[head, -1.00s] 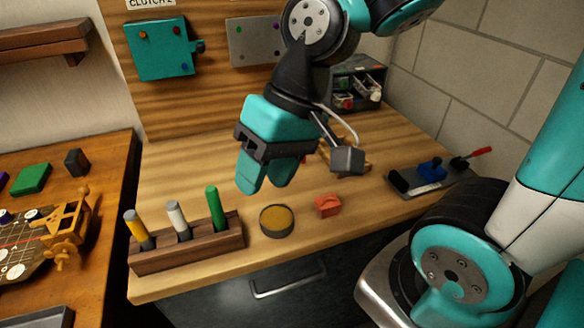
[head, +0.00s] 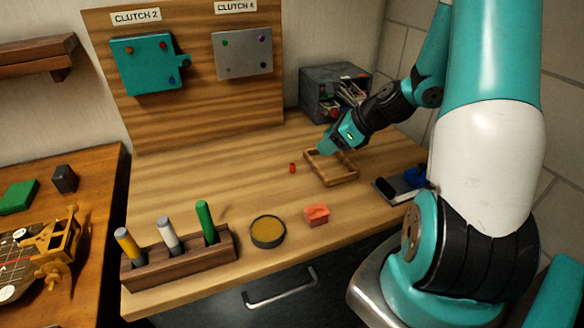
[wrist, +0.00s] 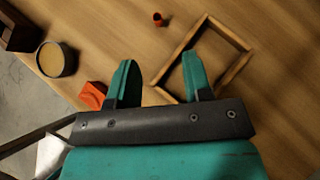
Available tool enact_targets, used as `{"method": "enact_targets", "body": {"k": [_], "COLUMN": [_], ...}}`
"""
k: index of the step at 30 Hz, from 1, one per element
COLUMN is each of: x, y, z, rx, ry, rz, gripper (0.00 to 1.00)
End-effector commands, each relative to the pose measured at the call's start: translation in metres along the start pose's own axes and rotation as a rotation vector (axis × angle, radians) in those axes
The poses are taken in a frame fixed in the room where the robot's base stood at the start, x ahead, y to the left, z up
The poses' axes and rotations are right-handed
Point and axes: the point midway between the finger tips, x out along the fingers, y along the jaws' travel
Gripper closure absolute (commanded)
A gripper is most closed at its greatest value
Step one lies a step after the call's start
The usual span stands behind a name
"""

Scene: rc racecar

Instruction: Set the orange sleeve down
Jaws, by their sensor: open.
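The small orange-red sleeve (head: 292,167) stands on the workbench just left of the wooden frame-like tray (head: 349,180). In the wrist view the sleeve (wrist: 158,19) is near the top edge, apart from my fingers, beside the corner of the tray (wrist: 239,69). My gripper (head: 324,148) is over the back of the bench, near the tray's far side. In the wrist view my gripper (wrist: 158,72) is open, with nothing seen between its fingers. It is not touching the sleeve. The sleeve's finer details are too small to tell.
An orange-red block (head: 317,214) and a round tin (head: 268,232) lie near the front edge, beside a wooden rack (head: 180,257) of markers. A grey organiser (head: 335,92) stands at the back. The middle-left of the bench is clear.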

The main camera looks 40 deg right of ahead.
Motion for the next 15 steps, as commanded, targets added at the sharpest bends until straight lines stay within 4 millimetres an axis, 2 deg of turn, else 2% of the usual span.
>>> {"method": "enact_targets", "body": {"k": [1,6,9,15], "x": [0.013,0.050,0.065,0.078], "y": [0.002,0.002,0.001,0.002], "z": [0.000,0.001,0.001,0.000], "rx": [-0.001,-0.003,-0.004,-0.003], "ry": [0.002,0.001,0.001,0.002], "rz": [0.007,0.006,0.004,0.002], "gripper": [0.54,0.54,0.54,0.54]}}
